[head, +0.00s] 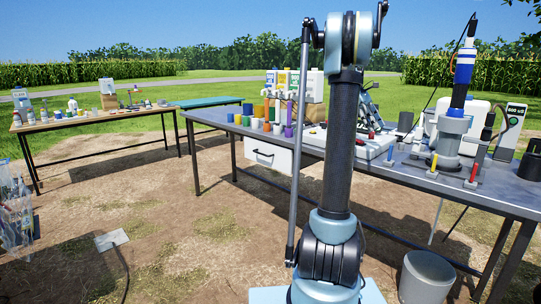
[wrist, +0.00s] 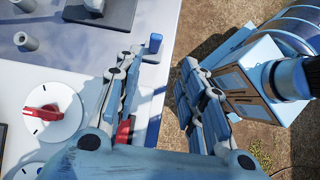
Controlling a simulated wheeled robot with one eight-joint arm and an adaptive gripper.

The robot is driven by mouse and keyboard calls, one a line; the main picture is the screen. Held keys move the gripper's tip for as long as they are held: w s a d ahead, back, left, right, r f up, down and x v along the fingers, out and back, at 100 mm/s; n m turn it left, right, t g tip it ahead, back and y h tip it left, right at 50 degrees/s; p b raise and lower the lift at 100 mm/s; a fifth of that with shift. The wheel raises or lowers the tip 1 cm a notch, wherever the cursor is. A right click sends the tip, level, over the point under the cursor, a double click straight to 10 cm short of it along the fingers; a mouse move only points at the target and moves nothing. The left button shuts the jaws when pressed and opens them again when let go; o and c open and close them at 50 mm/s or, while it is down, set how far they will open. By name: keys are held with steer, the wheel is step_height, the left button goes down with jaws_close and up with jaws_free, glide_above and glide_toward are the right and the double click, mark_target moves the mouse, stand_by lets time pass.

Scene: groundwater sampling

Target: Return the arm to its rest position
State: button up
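My gripper (wrist: 171,60) shows in the wrist view with its two fingers spread apart. It is open, with nothing between the fingertips. A white panel with a red knob (wrist: 42,112) lies below and to the left of it. A small red part shows beside the left finger; I cannot tell whether it belongs to the panel. Brown ground and blue-grey parts that look like my own body lie at the right.
A grey metal table (head: 400,172) runs across the right, carrying colored cups (head: 256,123), a white case (head: 371,151) and a blue-topped cylinder (head: 463,70). A metal bucket (head: 427,277) stands beneath. A wooden table (head: 88,119) is at the back left. Open dirt lies between.

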steer(key=s+a+f+m+t+y, duration=0.1)
steer(key=s+a+f+m+t, duration=0.15)
steer(key=s+a, duration=0.65)
steer(key=s+a+f+m+t, duration=0.15)
steer(key=s+a+f, duration=0.25)
steer(key=s+a, duration=0.5)
steer(key=s+a+f+m+t+y, duration=0.1)
steer(key=s+a+f+t+y, duration=0.1)
steer(key=s+a+f, duration=0.5)
steer(key=s+a+f+m+t+y, duration=0.1)
steer(key=s+a+f+m, duration=0.1)
steer(key=s+a+f, duration=0.5)
step_height(320, 180, down, 5)
steer(key=shift+s+a+f+m+t+y, duration=0.15)
steer(key=shift+a+m+t+y, duration=0.2)
steer(key=shift+a, duration=0.4)
